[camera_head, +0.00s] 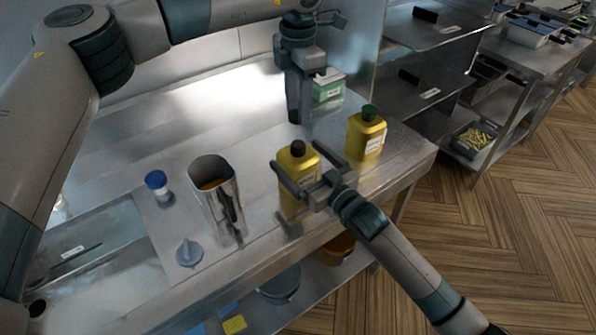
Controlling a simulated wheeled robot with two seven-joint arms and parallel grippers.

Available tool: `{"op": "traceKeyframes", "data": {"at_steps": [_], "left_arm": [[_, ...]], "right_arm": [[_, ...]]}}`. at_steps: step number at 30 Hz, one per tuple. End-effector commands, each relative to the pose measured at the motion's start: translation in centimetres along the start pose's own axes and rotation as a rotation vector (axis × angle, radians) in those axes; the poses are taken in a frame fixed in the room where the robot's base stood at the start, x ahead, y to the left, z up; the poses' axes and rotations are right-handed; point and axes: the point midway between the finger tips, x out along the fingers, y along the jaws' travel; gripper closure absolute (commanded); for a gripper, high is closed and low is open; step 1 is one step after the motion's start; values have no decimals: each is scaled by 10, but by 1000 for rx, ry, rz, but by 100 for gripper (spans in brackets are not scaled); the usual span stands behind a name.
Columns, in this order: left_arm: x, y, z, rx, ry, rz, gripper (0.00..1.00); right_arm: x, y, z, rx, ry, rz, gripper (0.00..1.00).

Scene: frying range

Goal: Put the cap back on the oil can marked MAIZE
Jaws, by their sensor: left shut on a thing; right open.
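Two yellow oil cans stand on the steel table. The nearer can (299,164) has a dark brown top; I cannot tell whether that is a cap or an open mouth. The farther can (366,138) has a green cap and a pale label. No label is readable, so I cannot tell which is MAIZE. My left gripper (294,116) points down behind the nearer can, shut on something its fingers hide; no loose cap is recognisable. My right gripper (295,155) is open, its fingers reaching along both sides of the nearer can's upper part.
A metal jug (225,205) with yellow contents stands left of the nearer can. A blue-topped container (157,184) and a blue-grey funnel-like piece (188,252) are farther left. A green-and-white box (328,86) stands beside my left gripper. The table's back left is clear.

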Motion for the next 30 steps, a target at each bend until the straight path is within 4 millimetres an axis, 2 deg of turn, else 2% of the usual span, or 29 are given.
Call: {"op": "traceKeyframes", "data": {"at_steps": [5, 14, 17, 22, 23, 26, 30], "left_arm": [[0, 0, 0, 0, 0, 0, 87], [0, 0, 0, 0, 0, 0, 87], [0, 0, 0, 0, 0, 0, 87], [0, 0, 0, 0, 0, 0, 87], [0, 0, 0, 0, 0, 0, 87], [2, 0, 0, 0, 0, 0, 87], [14, 0, 0, 0, 2, -2, 87]], "right_arm": [[10, 0, -1, 0, 1, 0, 5], [12, 0, 0, 0, 1, -1, 5], [11, 0, 0, 0, 1, -1, 24], [11, 0, 0, 0, 1, -1, 64], [11, 0, 0, 0, 1, -1, 67], [11, 0, 0, 0, 1, 0, 67], [11, 0, 0, 0, 1, 0, 67]]}}
